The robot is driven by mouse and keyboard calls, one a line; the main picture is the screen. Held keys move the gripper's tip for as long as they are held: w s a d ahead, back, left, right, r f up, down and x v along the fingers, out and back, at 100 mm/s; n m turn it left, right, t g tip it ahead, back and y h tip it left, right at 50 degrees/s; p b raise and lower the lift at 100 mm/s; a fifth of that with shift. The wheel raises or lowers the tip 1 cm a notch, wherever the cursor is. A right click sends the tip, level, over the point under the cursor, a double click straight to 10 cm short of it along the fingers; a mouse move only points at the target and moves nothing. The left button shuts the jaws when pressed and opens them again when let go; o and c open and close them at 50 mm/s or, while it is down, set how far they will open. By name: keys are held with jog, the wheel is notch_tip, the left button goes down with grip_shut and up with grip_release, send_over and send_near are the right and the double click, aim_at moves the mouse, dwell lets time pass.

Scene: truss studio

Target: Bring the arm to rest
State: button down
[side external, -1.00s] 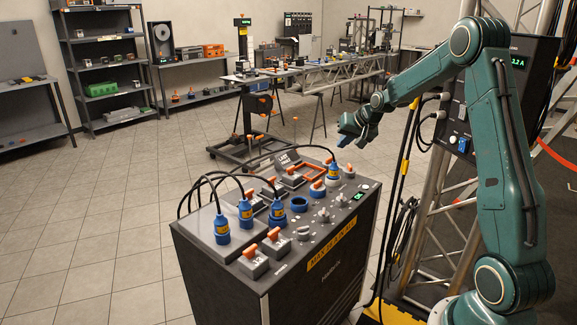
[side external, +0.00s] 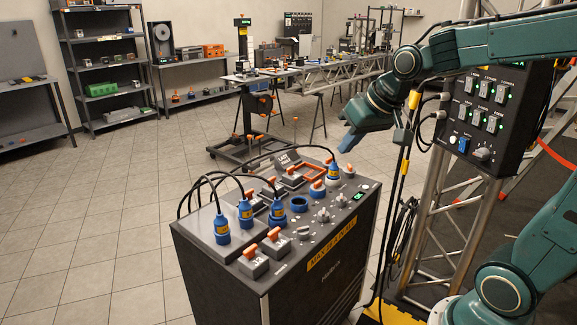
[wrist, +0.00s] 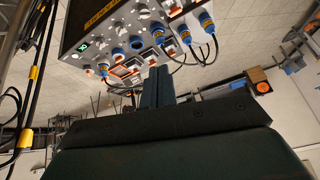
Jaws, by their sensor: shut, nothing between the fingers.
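In the wrist view my gripper (wrist: 157,72) points toward the cabinet's top panel (wrist: 140,30), which appears upside down. My upper arm reaches in from the right edge of the side view.
The cabinet carries blue plugs (side external: 246,215) with black cables, and switches with orange levers. Tiled floor (side external: 110,230) lies open at the left.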

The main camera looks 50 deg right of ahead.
jog(key=s+a+f+n, duration=0.1)
jog(key=s+a, duration=0.2)
jog(key=s, duration=0.5)
jog(key=s+a+f+n, duration=0.1)
jog(key=s+a+n, duration=0.1)
jog(key=s+a, duration=0.2)
jog(key=s, duration=0.3)
jog(key=shift+s+g+y, duration=0.3)
jog(key=shift+s+g, duration=0.05)
jog(key=shift+g, duration=0.05)
jog(key=shift+a, duration=0.1)
